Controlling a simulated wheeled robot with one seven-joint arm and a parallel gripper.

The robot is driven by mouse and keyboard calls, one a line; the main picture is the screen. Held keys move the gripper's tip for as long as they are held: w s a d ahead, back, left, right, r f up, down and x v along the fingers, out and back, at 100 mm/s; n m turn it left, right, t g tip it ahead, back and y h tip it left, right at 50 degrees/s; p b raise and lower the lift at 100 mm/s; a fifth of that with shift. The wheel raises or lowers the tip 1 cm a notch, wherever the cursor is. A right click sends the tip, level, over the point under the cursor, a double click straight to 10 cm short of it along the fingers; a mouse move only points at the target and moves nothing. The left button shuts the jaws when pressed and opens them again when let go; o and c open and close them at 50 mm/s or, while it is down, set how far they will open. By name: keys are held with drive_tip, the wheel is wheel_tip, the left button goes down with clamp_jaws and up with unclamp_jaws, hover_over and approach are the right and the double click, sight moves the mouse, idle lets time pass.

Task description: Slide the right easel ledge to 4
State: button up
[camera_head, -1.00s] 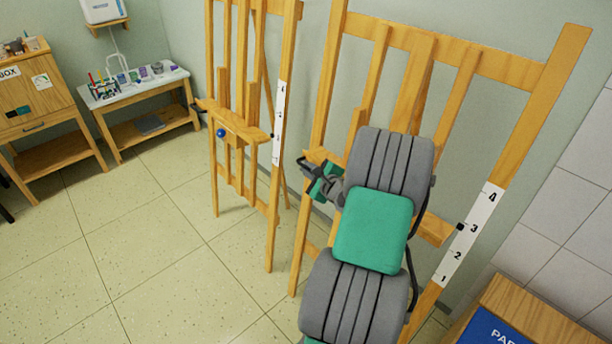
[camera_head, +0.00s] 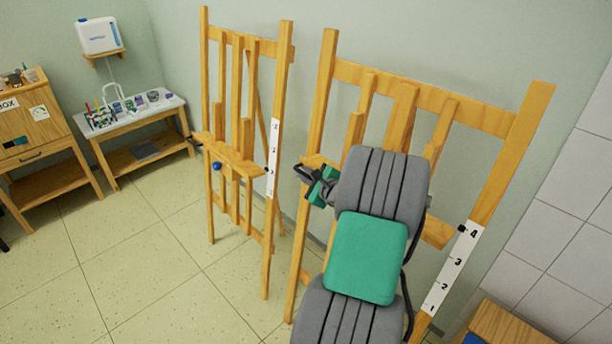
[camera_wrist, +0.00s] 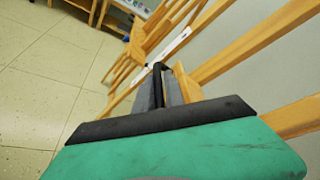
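The right easel (camera_head: 490,190) is wooden, with a white number strip (camera_head: 452,268) marked 1 to 4 on its right post. Its ledge (camera_head: 437,233) shows on both sides of my arm, and my arm hides its middle. The dark pointer (camera_head: 462,228) at the ledge's right end is level with the 4. My gripper (camera_head: 304,172) is at the ledge's left end, at a dark handle (camera_head: 300,165). In the wrist view the fingers (camera_wrist: 160,84) are close together around the dark handle, and they look shut on it.
The left easel (camera_head: 240,110) has its own ledge (camera_head: 230,160), a blue knob (camera_head: 217,166) and a number strip. A wooden box or cabinet (camera_head: 510,325) stands at the bottom right. A low table (camera_head: 140,115) is at the back left. The tiled floor at the left is clear.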

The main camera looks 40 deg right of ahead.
drive_tip(key=shift+o, duration=0.8)
drive_tip(key=shift+w+d+r, duration=0.1)
drive_tip(key=shift+d+r, duration=0.05)
drive_tip(key=shift+r, duration=0.3)
drive_tip(key=shift+f, duration=0.1)
drive_tip(key=shift+f, duration=0.2)
drive_tip(key=b+v, duration=0.1)
drive_tip(key=v, duration=0.7)
